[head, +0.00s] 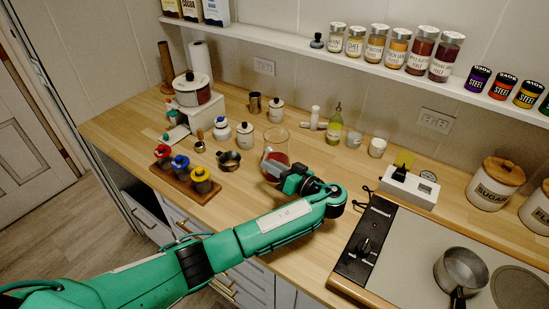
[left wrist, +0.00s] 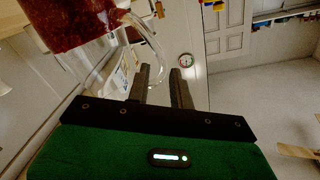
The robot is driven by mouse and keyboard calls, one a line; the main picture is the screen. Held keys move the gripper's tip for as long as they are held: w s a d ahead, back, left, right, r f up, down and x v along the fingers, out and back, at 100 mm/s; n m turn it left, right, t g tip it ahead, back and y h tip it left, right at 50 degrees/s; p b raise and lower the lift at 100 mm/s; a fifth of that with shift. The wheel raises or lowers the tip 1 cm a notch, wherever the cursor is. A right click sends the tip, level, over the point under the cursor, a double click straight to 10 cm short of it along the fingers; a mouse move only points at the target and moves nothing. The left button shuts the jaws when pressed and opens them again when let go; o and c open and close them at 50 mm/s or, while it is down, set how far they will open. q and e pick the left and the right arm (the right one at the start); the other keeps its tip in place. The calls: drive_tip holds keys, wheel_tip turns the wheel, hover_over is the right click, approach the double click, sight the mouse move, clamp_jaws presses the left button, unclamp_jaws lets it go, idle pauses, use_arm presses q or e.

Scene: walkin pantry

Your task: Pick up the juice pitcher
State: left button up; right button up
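The juice pitcher (head: 275,144) is a clear glass jug with red juice in its lower part, upright on the wooden counter. In the left wrist view the pitcher (left wrist: 70,22) fills the upper left, its clear curved handle (left wrist: 154,45) reaching toward the fingers. My left gripper (head: 272,169) is at the front of the pitcher, close to the handle. In the wrist view the gripper (left wrist: 161,74) has its two dark fingers apart, with a gap between them. My right gripper is not in view.
A wooden rack with coloured-lid jars (head: 201,180) is at left. A stove (head: 410,245) with a saucepan (head: 461,268) is at right.

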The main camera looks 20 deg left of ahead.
use_arm(q)
drive_tip(key=p+x, duration=0.2)
drive_tip(key=x, duration=0.1)
drive_tip(key=p+x, duration=0.1)
drive_tip(key=x, duration=0.1)
drive_tip(key=shift+a+r, duration=0.2)
drive_tip(key=shift+r, duration=0.1)
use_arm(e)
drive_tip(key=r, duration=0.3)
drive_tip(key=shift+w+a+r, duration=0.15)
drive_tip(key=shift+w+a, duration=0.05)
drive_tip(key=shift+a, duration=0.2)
use_arm(q)
clamp_jaws()
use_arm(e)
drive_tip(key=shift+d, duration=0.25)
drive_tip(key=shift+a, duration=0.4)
use_arm(q)
drive_tip(key=shift+w+r, duration=0.1)
drive_tip(key=shift+r, duration=0.05)
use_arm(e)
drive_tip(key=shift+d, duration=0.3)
